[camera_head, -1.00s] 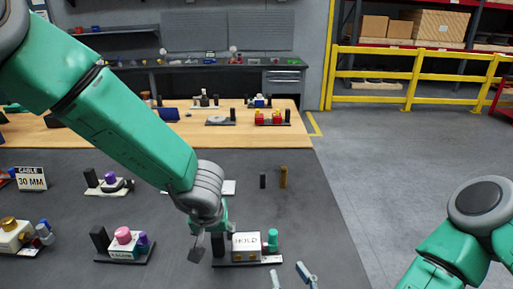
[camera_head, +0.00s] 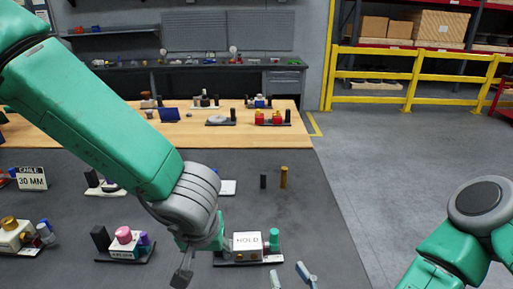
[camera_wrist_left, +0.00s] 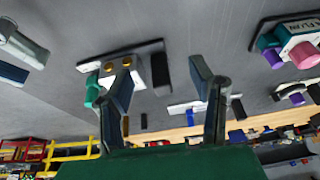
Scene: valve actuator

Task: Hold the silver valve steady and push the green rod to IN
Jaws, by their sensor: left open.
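The silver-white valve block marked HOLD (camera_head: 247,241) sits on a dark base on the near table. Its green rod (camera_head: 273,240) stands at the block's right side. In the left wrist view the block (camera_wrist_left: 128,76) shows two gold knobs, with the green rod (camera_wrist_left: 93,90) beside it. My left gripper (camera_head: 183,275) is left of and nearer than the block; its wrist hides the base's left end. In the wrist view its fingers (camera_wrist_left: 162,88) are apart, with nothing held. My right gripper (camera_head: 291,277) has its fingers apart, in front of the valve's right side, apart from the rod.
A pink-knobbed device (camera_head: 125,240) stands left of my left gripper. A black post (camera_head: 263,181) and a brown post (camera_head: 284,177) stand behind the valve. The grey table (camera_head: 310,215) is clear right of the valve.

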